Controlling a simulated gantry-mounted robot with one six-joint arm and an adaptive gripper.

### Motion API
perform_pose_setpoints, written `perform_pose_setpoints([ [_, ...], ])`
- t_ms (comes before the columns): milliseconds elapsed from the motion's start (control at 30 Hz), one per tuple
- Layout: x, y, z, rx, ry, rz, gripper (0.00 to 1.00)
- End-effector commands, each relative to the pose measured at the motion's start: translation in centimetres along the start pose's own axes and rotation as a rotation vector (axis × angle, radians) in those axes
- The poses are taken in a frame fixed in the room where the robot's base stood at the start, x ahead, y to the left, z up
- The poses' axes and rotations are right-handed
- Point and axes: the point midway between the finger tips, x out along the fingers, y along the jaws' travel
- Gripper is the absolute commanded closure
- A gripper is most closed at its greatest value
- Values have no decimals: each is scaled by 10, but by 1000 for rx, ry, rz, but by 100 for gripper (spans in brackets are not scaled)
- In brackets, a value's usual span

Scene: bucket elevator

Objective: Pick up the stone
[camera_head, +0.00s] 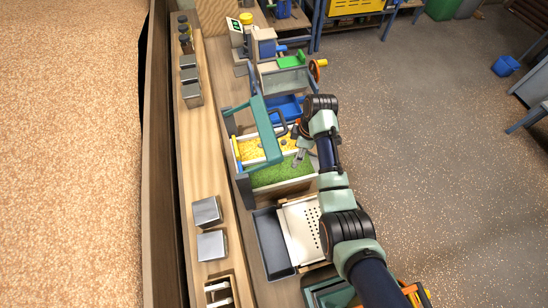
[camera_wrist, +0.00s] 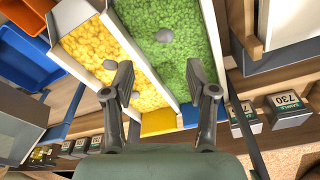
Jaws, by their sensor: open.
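A grey stone (camera_wrist: 164,35) lies on the green granules (camera_wrist: 186,38) in the wrist view, ahead of my gripper and apart from it. A second grey stone (camera_wrist: 84,29) lies on the yellow granules (camera_wrist: 92,48). A small grey piece near my left finger is partly hidden, and I cannot tell whether it is a stone. My gripper (camera_wrist: 160,70) is open, with nothing between its fingers.
A white divider (camera_wrist: 141,62) separates the two compartments. Grey metal blocks (camera_head: 207,212) stand at left.

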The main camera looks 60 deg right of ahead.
Motion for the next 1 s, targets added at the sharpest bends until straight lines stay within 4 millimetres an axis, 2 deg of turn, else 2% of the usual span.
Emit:
perform_pose_setpoints([
  [100,2,0,0,0,0,-1,43],
  [300,26,-1,-1,0,0,-1,43],
  [433,31,-1,-1,0,0,1,43],
  [700,75,-4,-2,0,0,0,43],
  [967,78,-4,-2,0,0,2,43],
  [1000,78,-4,-2,0,0,2,49],
])
